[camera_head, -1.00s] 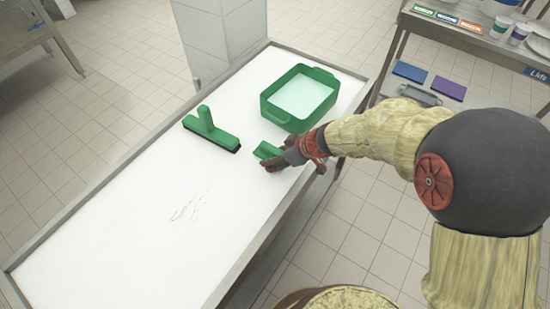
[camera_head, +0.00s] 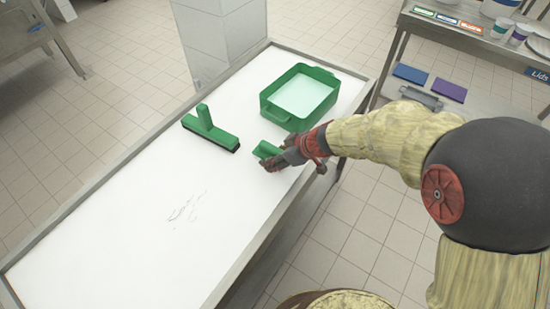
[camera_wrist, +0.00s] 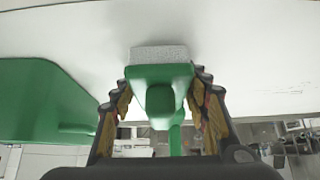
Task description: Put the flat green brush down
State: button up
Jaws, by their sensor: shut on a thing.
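The flat green brush (camera_head: 265,149) is held by my gripper (camera_head: 275,159) over the right side of the white table (camera_head: 120,240), in front of the green tub. In the wrist view the brush (camera_wrist: 160,75) sits between the two fingers of my gripper (camera_wrist: 162,98), which are shut on it. Its pale grey pad faces the white surface. I cannot tell whether the pad touches the table.
A green tub (camera_head: 267,108) of pale liquid stands at the table's far right. A green squeegee (camera_head: 225,140) lies left of the brush. Dark streaks (camera_head: 185,208) mark the nearer table, which is otherwise clear. A shelf (camera_head: 480,40) stands at right.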

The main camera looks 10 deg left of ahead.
jog(key=o, duration=1.1)
jog(key=shift+s+d+f, duration=0.15)
jog(key=shift+f, duration=0.25)
jog(key=shift+s+d+f, duration=0.1)
jog(key=shift+s+f, duration=0.05)
jog(key=shift+f, duration=0.25)
jog(key=o, duration=0.4)
jog(key=shift+a+f, duration=0.1)
jog(key=shift+f, duration=0.1)
jog(key=shift+o, duration=0.2)
jog(key=shift+w+r, duration=0.15)
jog(key=shift+r, duration=0.1)
jog(key=r+p, duration=0.2)
jog(key=p, duration=0.1)
jog(key=shift+w, duration=0.1)
jog(key=p+v, duration=0.2)
jog(key=v, duration=0.9)
jog(key=shift+r, duration=0.35)
